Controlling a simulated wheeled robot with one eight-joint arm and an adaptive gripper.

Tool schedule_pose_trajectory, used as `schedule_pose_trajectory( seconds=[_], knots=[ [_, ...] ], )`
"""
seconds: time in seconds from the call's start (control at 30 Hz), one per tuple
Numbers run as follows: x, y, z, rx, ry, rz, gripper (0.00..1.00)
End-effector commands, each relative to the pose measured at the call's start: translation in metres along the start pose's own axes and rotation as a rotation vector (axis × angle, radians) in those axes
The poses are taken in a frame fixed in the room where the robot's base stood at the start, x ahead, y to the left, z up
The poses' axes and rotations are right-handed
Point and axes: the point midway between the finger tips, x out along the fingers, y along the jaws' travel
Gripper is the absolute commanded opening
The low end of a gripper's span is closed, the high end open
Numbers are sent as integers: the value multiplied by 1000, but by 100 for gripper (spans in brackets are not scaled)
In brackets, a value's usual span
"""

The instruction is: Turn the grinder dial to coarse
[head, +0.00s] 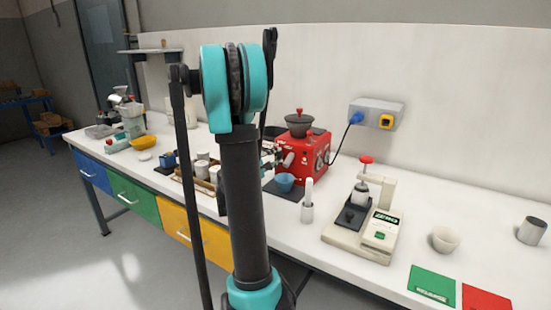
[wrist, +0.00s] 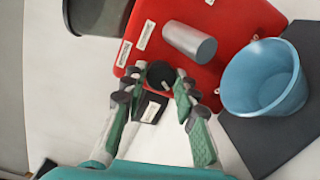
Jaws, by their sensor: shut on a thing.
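The red grinder (head: 315,150) stands on the bench against the back wall, with a dark hopper on top. In the wrist view its red body (wrist: 211,18) fills the upper middle, with a grey cylinder (wrist: 190,42) sticking out. The black round dial (wrist: 160,74) is on its face, with small white labels around it, too small to read. My gripper (wrist: 157,82) has a finger on each side of the dial and is shut on it. In the head view my arm partly blocks the gripper, and the dial's setting cannot be read.
A blue cup (wrist: 262,78) stands close to the right of my fingers on a dark mat (wrist: 293,120). A cable runs from the grinder to the wall socket (head: 377,113).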

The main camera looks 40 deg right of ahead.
Motion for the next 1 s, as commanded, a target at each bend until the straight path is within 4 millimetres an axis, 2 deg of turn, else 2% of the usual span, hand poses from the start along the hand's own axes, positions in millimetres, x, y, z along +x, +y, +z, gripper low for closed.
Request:
schedule_pose_trajectory(
  seconds=[1.0],
  knots=[
    [0,1,3,965,41,-70,0]
  ],
)
